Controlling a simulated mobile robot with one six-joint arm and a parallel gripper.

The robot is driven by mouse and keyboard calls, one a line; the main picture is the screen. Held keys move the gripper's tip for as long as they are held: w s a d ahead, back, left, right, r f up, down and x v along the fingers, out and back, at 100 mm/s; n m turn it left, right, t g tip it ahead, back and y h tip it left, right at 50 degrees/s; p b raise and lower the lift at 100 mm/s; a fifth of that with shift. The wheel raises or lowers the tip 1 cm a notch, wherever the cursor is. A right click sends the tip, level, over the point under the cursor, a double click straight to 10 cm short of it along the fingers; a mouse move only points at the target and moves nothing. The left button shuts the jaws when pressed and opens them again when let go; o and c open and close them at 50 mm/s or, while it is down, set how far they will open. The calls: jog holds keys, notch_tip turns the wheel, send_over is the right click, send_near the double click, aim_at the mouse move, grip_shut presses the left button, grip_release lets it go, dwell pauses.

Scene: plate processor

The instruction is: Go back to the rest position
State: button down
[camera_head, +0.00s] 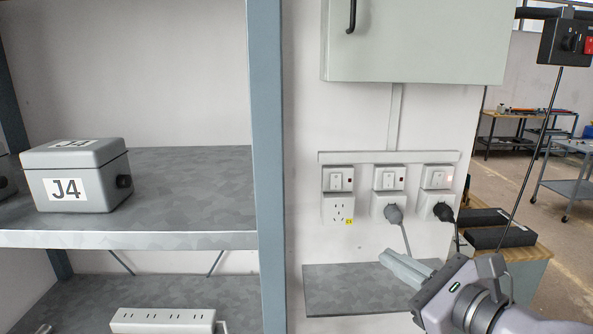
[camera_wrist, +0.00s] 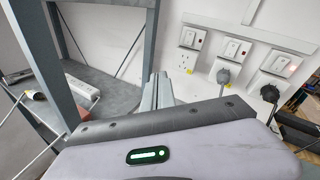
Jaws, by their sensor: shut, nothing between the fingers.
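My gripper (camera_head: 405,268) is at the lower right of the head view, in front of the wall and above a small grey wall shelf (camera_head: 330,291). Its fingers are shut together with nothing between them. In the wrist view the shut fingers (camera_wrist: 158,90) point toward the wall, left of the sockets. The wall sockets (camera_head: 339,208) are above and behind my gripper. A grey plug (camera_head: 394,213) sits in the middle socket and a black plug (camera_head: 443,211) in the right one. The left socket is empty.
A grey rack post (camera_head: 268,150) stands left of my gripper. The rack holds a grey box marked J4 (camera_head: 85,175) and, lower, a white power strip (camera_head: 163,321). A cabinet (camera_head: 420,40) hangs above the sockets. Black blocks (camera_head: 499,237) lie at the right; open floor is beyond.

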jog(key=s+a+f+n+g+b, duration=0.2)
jog(key=s+a+f+n+g, duration=0.5)
jog(key=s+a+f+n, duration=0.35)
jog(key=s+d+f+n+h, duration=0.1)
jog(key=s+d+n+h, duration=0.1)
jog(key=s+n, duration=0.2)
jog(key=s+d+f+n+g+h+b, duration=0.1)
jog(key=s+d+f+n+h, duration=0.1)
jog(key=n, duration=0.5)
jog(key=s+h, duration=0.1)
jog(key=s, duration=0.1)
jog(key=shift+s+f+g+h, duration=0.3)
jog(key=shift+s, duration=0.05)
